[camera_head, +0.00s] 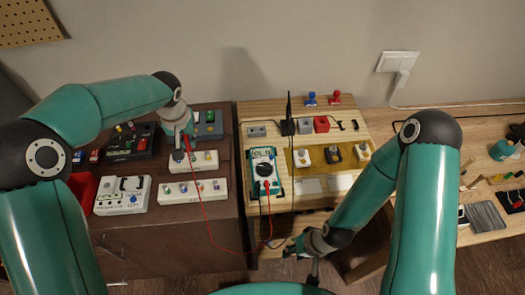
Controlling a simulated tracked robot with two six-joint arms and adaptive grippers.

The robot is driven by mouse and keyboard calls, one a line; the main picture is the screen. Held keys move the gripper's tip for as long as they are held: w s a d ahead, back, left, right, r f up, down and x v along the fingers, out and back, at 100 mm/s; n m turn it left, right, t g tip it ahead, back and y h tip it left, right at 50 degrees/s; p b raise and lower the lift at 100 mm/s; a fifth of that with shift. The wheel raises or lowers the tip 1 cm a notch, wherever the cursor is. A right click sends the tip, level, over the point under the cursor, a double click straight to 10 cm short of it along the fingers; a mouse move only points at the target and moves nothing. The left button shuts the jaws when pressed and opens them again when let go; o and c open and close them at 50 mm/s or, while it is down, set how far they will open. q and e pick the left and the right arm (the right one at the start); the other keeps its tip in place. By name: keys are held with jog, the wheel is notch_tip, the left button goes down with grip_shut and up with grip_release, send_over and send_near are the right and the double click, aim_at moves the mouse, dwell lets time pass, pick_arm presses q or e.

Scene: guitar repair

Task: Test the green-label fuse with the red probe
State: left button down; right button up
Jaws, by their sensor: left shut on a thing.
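My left gripper (187,146) points down over the dark cabinet top at the left. It is shut on the red probe (187,143), of which only a thin red part shows. A red lead runs from there to the multimeter (263,167) on the light wooden bench. A small white block (207,160) sits right beside the probe, and a longer white strip with several knobs (193,191) lies in front. No green fuse label can be told apart at this size. My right gripper (315,270) hangs low in front of the bench, away from everything; its fingers are too small to read.
A white panel (122,195) and a dark box (130,143) stand left on the cabinet. A yellow mat (318,167) with several small holders lies right of the multimeter. Red and blue stamp-like pieces (311,99) stand behind. Another cluttered table (480,135) is at right.

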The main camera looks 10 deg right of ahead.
pick_arm(q)
jog(key=shift+r+p, duration=1.6)
jog(key=shift+r, duration=1.4)
